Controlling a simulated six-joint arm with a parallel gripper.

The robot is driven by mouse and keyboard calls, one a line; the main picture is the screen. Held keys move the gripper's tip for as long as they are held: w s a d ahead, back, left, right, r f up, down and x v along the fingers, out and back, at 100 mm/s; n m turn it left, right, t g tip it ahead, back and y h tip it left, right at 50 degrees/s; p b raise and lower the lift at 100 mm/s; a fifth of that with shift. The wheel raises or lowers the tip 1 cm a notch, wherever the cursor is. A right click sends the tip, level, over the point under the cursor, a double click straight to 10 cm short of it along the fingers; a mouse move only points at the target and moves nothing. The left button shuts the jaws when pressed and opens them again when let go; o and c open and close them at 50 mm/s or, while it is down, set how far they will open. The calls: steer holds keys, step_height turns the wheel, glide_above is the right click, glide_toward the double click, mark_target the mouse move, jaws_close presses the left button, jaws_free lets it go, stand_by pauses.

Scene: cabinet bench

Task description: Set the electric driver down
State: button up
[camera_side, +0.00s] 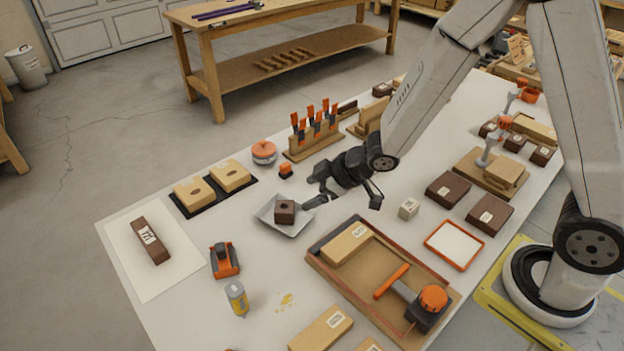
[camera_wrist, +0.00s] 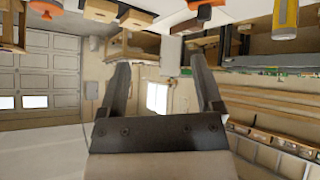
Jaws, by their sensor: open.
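My gripper (camera_side: 343,202) is open above the middle of the bench, near a grey dish (camera_side: 290,225) and a small dark block (camera_side: 284,211) on it. In the wrist view the two fingers (camera_wrist: 158,62) stand wide apart with nothing between them. An orange and black tool (camera_side: 429,304), probably the electric driver, lies at the right end of a wooden tray (camera_side: 385,314). It is clear of my gripper. I cannot be sure that it is the driver. An orange rod (camera_side: 391,281) lies beside or against it.
A wooden block (camera_side: 347,243) lies in the tray. A clamp rack (camera_side: 313,141) stands behind my gripper. A yellow can (camera_side: 237,298) and an orange-black tool (camera_side: 225,260) stand front left. Dark blocks (camera_side: 448,189) and an orange-rimmed tray (camera_side: 454,245) lie to the right.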

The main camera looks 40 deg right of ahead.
steer(key=s+d+r+m+g+h, duration=0.2)
steer(key=s+d+m, duration=0.2)
steer(key=s, duration=0.3)
steer(key=s+d+r+m+g+h, duration=0.2)
steer(key=s+d+m+g, duration=0.1)
steer(key=s, duration=0.4)
steer(key=d+m, duration=0.1)
steer(key=d, duration=0.1)
steer(key=shift+d+r+m+h, duration=0.3)
steer(key=shift+m, duration=0.1)
